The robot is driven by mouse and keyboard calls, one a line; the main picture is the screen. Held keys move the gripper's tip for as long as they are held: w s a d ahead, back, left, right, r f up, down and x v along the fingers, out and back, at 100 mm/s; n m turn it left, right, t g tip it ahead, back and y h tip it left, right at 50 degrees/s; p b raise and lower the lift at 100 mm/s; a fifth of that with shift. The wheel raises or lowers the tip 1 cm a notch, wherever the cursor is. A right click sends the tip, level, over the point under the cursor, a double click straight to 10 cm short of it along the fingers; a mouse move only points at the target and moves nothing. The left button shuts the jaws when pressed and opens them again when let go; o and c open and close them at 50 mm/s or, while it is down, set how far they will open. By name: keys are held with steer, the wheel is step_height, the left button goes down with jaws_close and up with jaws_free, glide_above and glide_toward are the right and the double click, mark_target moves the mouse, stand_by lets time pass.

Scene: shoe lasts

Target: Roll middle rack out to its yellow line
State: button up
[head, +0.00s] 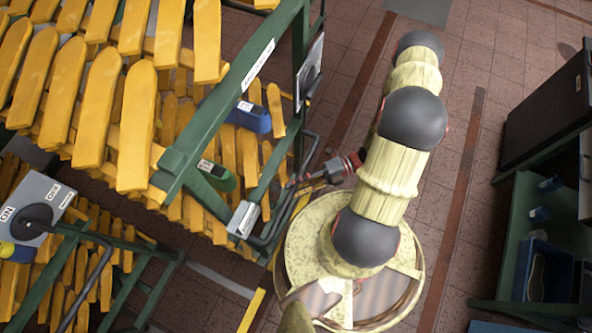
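The middle rack (232,100) has a green frame loaded with rows of yellow shoe lasts, and fills the upper left. A dark tubular handle (275,238) runs along its right end. My gripper (300,182), dark with red parts, is at this handle, with its fingers pointing left. The fingers are small and overlap the handle, so I cannot tell whether they are closed on it. A yellow line (251,312) shows on the floor below the rack's end, partly cut by the lower frame edge.
Another green rack (128,290) with yellow lasts and a dark handle stands at lower left, near a grey panel (38,205) marked ON. A green bench (505,240) with a blue bin (545,270) stands at right. Tiled floor (465,120) is open between my arm and the bench.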

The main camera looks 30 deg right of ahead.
steer(key=shift+d, duration=0.1)
steer(key=v, duration=1.2)
